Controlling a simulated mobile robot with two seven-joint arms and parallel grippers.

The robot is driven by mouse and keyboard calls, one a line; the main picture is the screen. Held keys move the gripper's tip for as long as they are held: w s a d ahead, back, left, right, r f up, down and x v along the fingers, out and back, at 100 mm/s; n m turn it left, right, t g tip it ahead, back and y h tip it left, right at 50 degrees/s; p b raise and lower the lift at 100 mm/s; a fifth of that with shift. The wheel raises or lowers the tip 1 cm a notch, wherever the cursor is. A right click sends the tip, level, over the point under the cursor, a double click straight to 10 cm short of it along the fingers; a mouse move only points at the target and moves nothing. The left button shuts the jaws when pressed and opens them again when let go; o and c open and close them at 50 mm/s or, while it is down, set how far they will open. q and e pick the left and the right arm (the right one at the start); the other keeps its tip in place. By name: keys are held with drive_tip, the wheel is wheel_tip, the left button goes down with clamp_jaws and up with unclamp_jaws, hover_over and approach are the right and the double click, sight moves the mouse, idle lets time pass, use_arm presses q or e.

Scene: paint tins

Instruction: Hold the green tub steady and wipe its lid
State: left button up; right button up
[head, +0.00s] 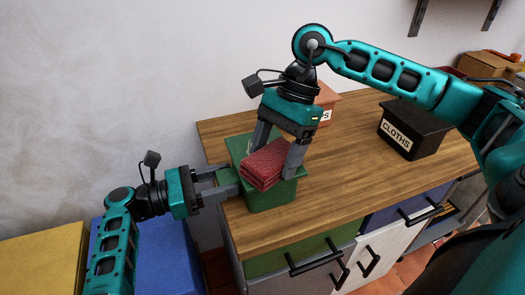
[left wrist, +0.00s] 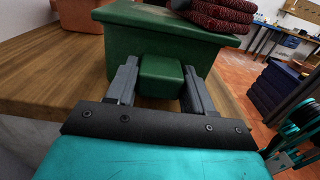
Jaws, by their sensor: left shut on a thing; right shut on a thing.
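The green tub (head: 272,199) stands upright on the wooden worktop near its left end. It also fills the top of the left wrist view (left wrist: 170,40). My left gripper (head: 232,183) is shut on a green block-like handle (left wrist: 160,77) on the tub's side. My right gripper (head: 277,153) comes down from above and is shut on a folded dark red cloth (head: 264,166). The cloth is on or just over the tub's lid (head: 238,146); in the left wrist view the cloth (left wrist: 218,17) appears to rest on the lid. The cloth and gripper hide much of the lid.
A black box labelled CLOTHS (head: 412,130) stands at the right of the worktop (head: 345,160). An orange box (head: 326,104) stands behind my right gripper, its label partly hidden. Yellow (head: 45,262) and blue (head: 165,262) surfaces lie at lower left. The worktop between tub and black box is clear.

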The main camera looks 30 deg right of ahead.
drive_tip(key=shift+f, duration=0.1)
idle(0.5)
drive_tip(key=shift+w+d+f, duration=0.1)
drive_tip(key=shift+w+d, duration=0.15)
drive_tip(key=shift+w, duration=0.8)
drive_tip(key=shift+w+d, duration=0.3)
drive_tip(key=shift+w, duration=0.8)
drive_tip(key=shift+w+d+f, duration=0.1)
drive_tip(key=shift+w+d, duration=0.15)
drive_tip(key=shift+w, duration=0.8)
drive_tip(key=shift+w+d+r, duration=0.15)
drive_tip(key=shift+w+d, duration=0.05)
drive_tip(key=shift+w, duration=0.65)
drive_tip(key=shift+w+d+r, duration=0.1)
drive_tip(key=shift+w+d, duration=0.05)
drive_tip(key=shift+w, duration=0.65)
drive_tip(key=shift+s+a+r, duration=0.1)
drive_tip(key=shift+s+a, duration=0.1)
drive_tip(key=shift+s, duration=0.65)
drive_tip(key=shift+s+a+r, duration=0.1)
drive_tip(key=shift+s+a, duration=0.1)
drive_tip(key=shift+s, duration=0.65)
drive_tip(key=shift+s+a+r, duration=0.1)
drive_tip(key=shift+s+a, duration=0.1)
drive_tip(key=shift+s, duration=0.65)
drive_tip(key=shift+r, duration=1.5)
drive_tip(key=shift+f, duration=1.6)
drive_tip(key=shift+f, duration=0.25)
